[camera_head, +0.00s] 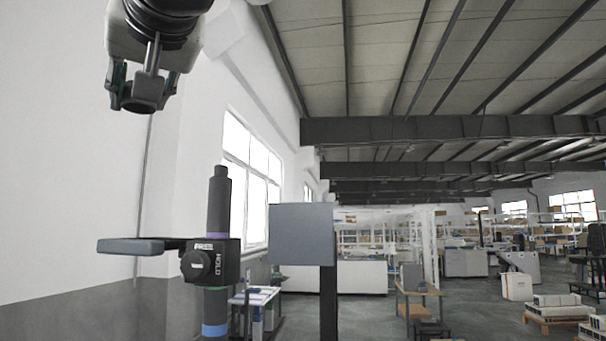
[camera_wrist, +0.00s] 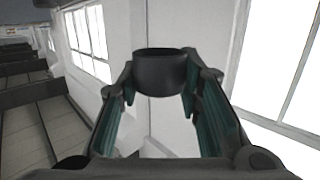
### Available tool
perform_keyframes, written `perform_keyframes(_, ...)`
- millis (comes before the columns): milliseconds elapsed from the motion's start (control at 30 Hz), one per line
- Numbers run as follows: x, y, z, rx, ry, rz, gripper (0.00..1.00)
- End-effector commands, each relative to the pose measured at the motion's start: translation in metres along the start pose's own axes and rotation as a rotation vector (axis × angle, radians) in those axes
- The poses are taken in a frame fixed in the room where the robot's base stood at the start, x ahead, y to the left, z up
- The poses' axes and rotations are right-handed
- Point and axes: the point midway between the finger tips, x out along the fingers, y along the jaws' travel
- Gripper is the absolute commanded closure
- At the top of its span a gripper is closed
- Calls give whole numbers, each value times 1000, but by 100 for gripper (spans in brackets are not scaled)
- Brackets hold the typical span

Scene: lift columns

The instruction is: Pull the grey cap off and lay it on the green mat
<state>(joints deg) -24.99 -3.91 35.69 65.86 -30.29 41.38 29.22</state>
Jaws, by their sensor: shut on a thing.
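My gripper (camera_head: 140,90) is at the top left of the head view, pointing down, high above the column and to its left. Its fingers are shut on a dark grey round cap (camera_head: 139,105), clear of everything else. In the wrist view the cap (camera_wrist: 163,75) sits between the tips of my gripper (camera_wrist: 165,82). The dark upright column (camera_head: 218,205) stands below, with a narrower stub on top and purple and blue bands lower down. The cap is off the column. No green mat shows in either view.
A grey square panel (camera_head: 301,235) on a dark post stands right of the column. A wall lies behind on the left. The air around my gripper is free.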

Motion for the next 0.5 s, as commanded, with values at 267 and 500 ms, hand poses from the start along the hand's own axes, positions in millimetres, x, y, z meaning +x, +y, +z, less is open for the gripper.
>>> perform_keyframes(267, 0, 0, 0, 0, 0, 0, 86)
perform_keyframes(500, -2, 0, -6, 0, 0, 0, 86)
